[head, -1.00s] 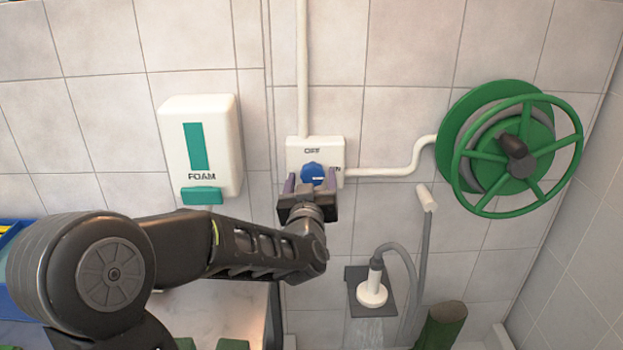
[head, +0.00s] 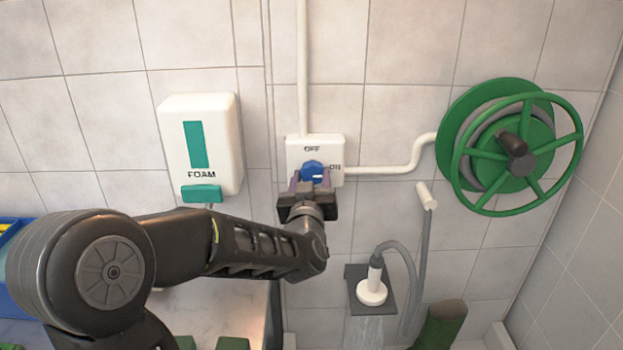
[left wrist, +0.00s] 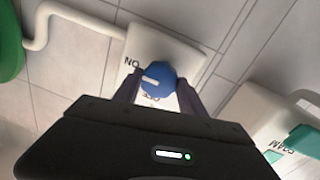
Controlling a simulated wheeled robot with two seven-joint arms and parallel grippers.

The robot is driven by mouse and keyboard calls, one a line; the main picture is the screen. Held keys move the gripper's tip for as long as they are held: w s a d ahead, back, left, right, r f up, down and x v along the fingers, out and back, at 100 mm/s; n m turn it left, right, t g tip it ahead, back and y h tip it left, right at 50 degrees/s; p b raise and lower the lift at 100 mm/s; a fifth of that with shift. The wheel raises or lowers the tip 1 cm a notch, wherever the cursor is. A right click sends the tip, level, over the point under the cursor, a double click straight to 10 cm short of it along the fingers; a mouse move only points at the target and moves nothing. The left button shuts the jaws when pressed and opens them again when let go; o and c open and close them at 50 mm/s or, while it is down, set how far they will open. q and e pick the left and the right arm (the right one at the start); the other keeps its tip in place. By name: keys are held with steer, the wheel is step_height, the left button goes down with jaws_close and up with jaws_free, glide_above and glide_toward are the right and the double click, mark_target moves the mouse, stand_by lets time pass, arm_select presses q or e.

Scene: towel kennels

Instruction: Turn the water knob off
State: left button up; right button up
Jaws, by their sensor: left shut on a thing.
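The blue water knob (head: 313,171) sits on a white wall plate (head: 333,150) marked OFF at the top and ON at the right. My left gripper (head: 310,182) has come up from below and is shut on the knob, one finger on each side. In the left wrist view the knob (left wrist: 158,80) is between the fingers, and its white line lies on the side towards ON. The spray head (head: 372,291) hangs below right with faint streaks of water under it. My right gripper is out of view.
A foam dispenser (head: 222,140) is on the wall left of the plate. A green hose reel (head: 515,150) is at the right, joined to the plate by a white pipe (head: 390,172). A dark green boot-like object (head: 440,325) stands at lower right.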

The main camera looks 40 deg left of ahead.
arm_select(q)
steer(key=shift+f+n+b, duration=0.2)
steer(key=shift+n+b, duration=0.3)
steer(key=shift+b, duration=0.6)
steer(key=n+b, duration=0.7)
steer(key=b, duration=0.1)
steer(key=n+y+b, duration=0.1)
steer(key=n+b, duration=0.6)
steer(key=b, duration=0.2)
steer(key=shift+w+d+f+y, duration=0.1)
steer(key=shift+d+f+y, duration=0.05)
steer(key=shift+y, duration=0.15)
steer(key=shift+n+b, duration=1.4)
steer(key=shift+n, duration=0.6)
steer(key=shift+r, duration=0.2)
steer(key=o, duration=1.4)
steer(key=shift+c, duration=0.2)
steer(key=v, duration=0.7)
steer(key=shift+s+d, duration=0.3)
